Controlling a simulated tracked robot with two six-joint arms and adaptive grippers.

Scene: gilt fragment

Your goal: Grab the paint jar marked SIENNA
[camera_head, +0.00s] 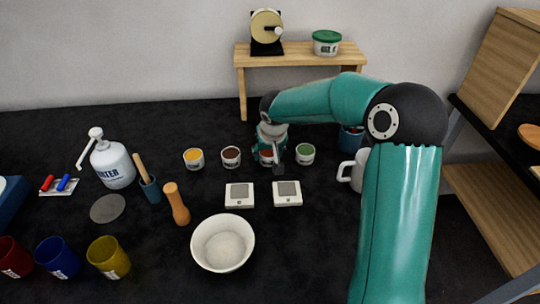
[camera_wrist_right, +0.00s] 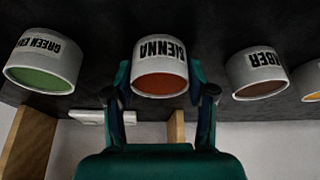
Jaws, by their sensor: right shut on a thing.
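My left gripper is not in view.
A green-paint jar (camera_head: 305,154) stands close on the right, the brown UMBER jar (camera_head: 231,157) on the left, then a yellow jar (camera_head: 194,159). Two white scales (camera_head: 240,203) lie in front. A wooden shelf (camera_head: 295,61) stands behind; a white mug (camera_head: 353,170) is right.

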